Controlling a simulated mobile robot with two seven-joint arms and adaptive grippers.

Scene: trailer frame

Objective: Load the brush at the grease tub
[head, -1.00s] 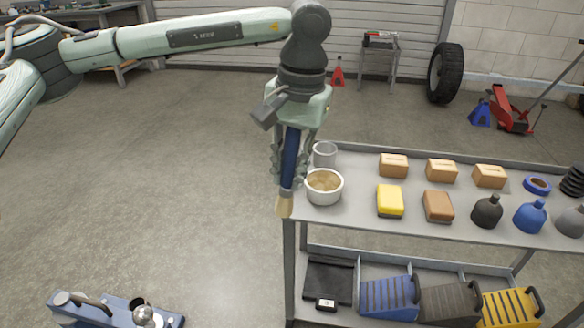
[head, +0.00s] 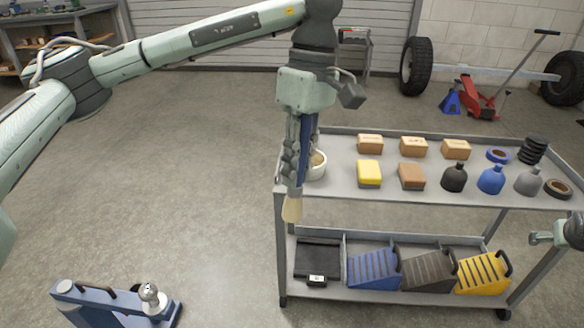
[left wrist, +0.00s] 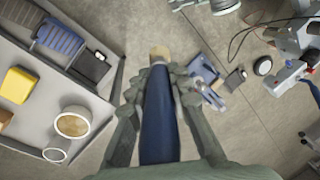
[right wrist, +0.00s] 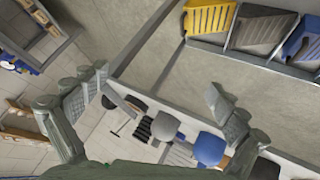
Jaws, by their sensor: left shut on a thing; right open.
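My left gripper (head: 296,178) is shut on the brush, which hangs bristles down at the left end of the cart's top shelf. Its tan bristles (head: 292,208) are below the fingers; the blue handle (left wrist: 158,120) shows between the fingers in the left wrist view. The grease tub (head: 319,172), a white round tub with tan content, stands on the shelf's left end, partly hidden behind the gripper. It shows whole in the left wrist view (left wrist: 86,126), apart from the brush. My right gripper (head: 550,238) is at the right edge, open and empty in the right wrist view (right wrist: 155,88).
The cart's top shelf (head: 335,188) also holds a yellow sponge (head: 369,173), a brown block (head: 411,176), small boxes, several bottles and tape rolls. Ramps (head: 374,269) lie on the lower shelf. A blue hitch piece (head: 115,305) is on the floor at lower left. The floor between is clear.

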